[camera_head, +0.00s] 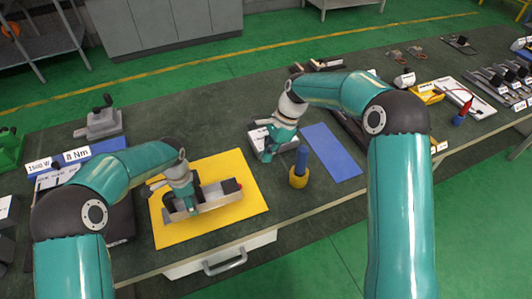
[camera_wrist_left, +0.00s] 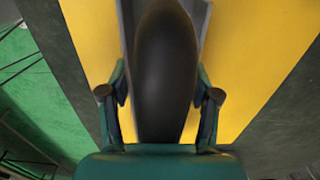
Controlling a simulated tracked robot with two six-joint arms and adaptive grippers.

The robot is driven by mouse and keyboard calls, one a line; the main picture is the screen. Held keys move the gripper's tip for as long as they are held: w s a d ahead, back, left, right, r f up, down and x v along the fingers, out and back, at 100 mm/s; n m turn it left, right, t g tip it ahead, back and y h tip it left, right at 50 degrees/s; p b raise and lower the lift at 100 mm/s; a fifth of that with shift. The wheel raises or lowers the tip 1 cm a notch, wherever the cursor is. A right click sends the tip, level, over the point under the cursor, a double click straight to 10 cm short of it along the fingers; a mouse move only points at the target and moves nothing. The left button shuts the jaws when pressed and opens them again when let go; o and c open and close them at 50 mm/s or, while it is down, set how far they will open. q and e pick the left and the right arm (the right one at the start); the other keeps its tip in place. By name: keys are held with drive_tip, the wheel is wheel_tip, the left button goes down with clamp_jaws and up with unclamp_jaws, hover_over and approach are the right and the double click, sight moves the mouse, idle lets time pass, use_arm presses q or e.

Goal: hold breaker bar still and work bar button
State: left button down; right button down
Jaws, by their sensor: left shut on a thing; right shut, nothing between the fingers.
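The breaker bar (camera_head: 215,198) appears to be the grey, block-like piece lying on the yellow mat (camera_head: 245,208), with a small red tip (camera_head: 239,185) at its right end, which may be its button. My left gripper (camera_head: 180,204) is over its left part. In the left wrist view, the fingers of my left gripper (camera_wrist_left: 160,97) stand on both sides of a dark rounded handle (camera_wrist_left: 165,60) and are shut on it; the yellow mat shows beneath. My right gripper (camera_head: 268,152) is shut and empty, right of the mat, close to a pale grey device (camera_head: 257,137) that it partly hides.
A blue-handled tool in a yellow holder (camera_head: 299,176) stands just right of my right gripper, beside a blue mat (camera_head: 333,155). A grey vise-like fixture (camera_head: 103,122) stands at the back left. Several labelled parts fill the far right. The table's front edge is close.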

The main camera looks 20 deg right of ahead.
use_arm(q)
drive_tip(key=shift+c, duration=0.9)
unclamp_jaws()
